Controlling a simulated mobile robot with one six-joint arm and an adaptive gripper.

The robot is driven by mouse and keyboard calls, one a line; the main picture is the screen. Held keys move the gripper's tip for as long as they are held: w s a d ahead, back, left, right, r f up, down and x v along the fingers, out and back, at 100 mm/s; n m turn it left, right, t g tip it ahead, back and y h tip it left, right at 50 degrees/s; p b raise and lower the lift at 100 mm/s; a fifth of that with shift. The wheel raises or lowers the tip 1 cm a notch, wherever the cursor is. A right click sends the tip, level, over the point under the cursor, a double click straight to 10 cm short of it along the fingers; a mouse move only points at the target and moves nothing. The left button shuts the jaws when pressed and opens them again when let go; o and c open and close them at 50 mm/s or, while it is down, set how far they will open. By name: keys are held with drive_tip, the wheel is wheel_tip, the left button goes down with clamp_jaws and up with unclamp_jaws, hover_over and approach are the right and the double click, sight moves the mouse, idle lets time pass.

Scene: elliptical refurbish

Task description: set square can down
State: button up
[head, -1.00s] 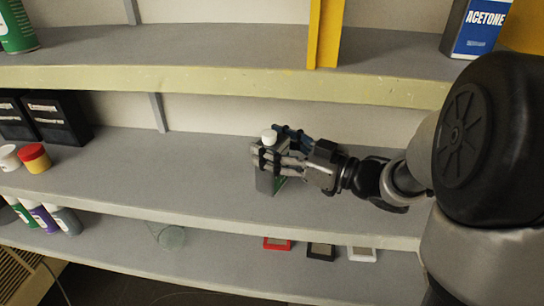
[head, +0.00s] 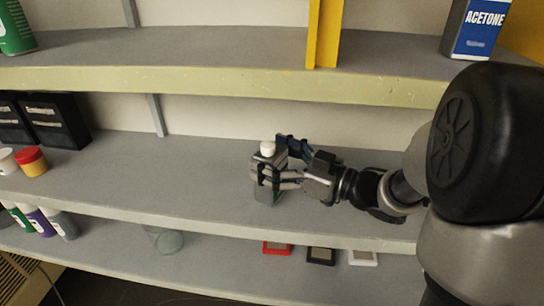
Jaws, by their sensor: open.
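The square can (head: 267,172) is a small grey-green can with a white cap (head: 267,148). It stands about upright on the middle shelf (head: 200,170), near the shelf's front edge. My gripper (head: 275,172) reaches in from the right, with its fingers on either side of the can. The fingers are open and hide much of the can's front and right side. I cannot tell whether any finger touches the can.
Black bins (head: 52,120) and a jar with a red lid (head: 32,161) stand at the left of the middle shelf. An acetone can (head: 476,28) is on the upper shelf, whose edge (head: 220,83) overhangs. The shelf left of the can is clear.

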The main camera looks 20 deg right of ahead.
drive_tip(key=shift+r, duration=0.1)
drive_tip(key=shift+d+r, duration=0.1)
drive_tip(key=shift+r, duration=0.1)
drive_tip(key=p+v, duration=0.2)
drive_tip(key=v, duration=1)
drive_tip(key=shift+p, duration=0.4)
